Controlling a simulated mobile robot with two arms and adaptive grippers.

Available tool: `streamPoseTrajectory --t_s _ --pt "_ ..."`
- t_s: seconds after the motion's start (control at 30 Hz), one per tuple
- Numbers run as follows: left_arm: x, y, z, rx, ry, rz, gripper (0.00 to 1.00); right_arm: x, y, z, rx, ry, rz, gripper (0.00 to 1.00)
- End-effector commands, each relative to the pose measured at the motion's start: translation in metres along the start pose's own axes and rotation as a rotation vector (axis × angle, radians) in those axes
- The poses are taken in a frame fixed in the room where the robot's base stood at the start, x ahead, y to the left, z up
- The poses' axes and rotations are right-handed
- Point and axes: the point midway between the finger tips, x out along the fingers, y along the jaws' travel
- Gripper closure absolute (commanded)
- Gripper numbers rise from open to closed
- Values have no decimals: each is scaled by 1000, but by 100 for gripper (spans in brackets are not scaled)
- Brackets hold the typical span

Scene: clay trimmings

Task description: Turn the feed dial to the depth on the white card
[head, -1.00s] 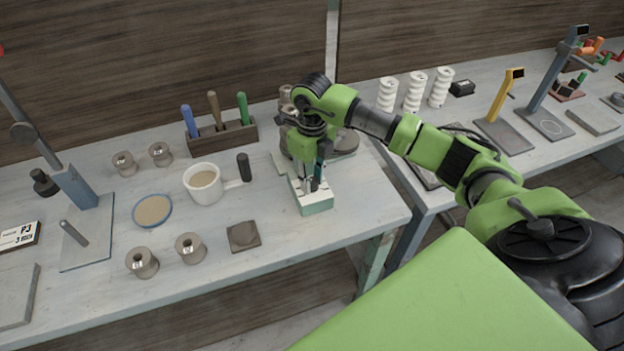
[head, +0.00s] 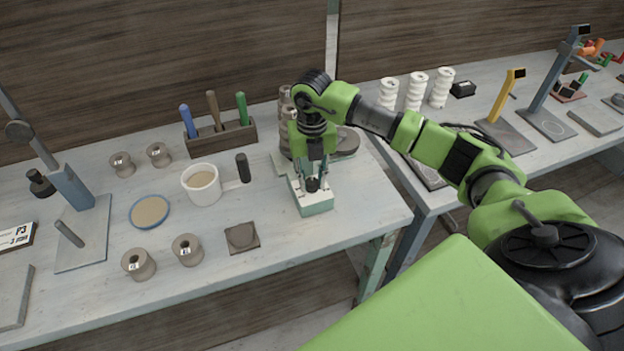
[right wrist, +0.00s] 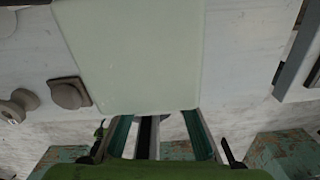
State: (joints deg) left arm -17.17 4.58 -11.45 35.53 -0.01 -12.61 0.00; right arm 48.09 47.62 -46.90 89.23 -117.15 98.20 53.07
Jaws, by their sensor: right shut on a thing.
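The pale green box (head: 314,206) with a white top stands near the right end of the left bench. A small black dial (head: 312,184) sits on its top. My right gripper (head: 313,174) points straight down over the box, shut on the dial, with a finger on each side. In the right wrist view, the fingers (right wrist: 158,135) show at the bottom edge, beside a large pale green surface. The dial's marks are hidden or too small to read. The white card (head: 16,236) lies at the far left, showing "P3" and a "3" line. My left gripper is not in view.
A mug (head: 201,184) and a blue-rimmed dish (head: 149,211) stand left of the box. Several spools (head: 188,250) and a brown square block (head: 241,237) lie nearby. A tool rack (head: 221,136) is behind. The bench front before the box is clear.

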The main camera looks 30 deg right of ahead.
Motion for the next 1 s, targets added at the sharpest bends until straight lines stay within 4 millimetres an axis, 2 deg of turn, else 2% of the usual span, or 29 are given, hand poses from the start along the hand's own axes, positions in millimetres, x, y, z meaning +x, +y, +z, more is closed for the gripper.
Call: streamPoseTrajectory --t_s 0.47,0.5,0.57,0.87,1.0 --pt "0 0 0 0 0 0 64 -1 0 1 17 -4 1 98" --pt "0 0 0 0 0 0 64 -1 0 1 17 -4 1 72" --pt "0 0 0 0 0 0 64 -1 0 1 17 -4 1 60" --pt "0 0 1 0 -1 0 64 -1 0 0 16 -2 0 60" --pt "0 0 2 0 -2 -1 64 -9 0 1 16 -4 2 60"
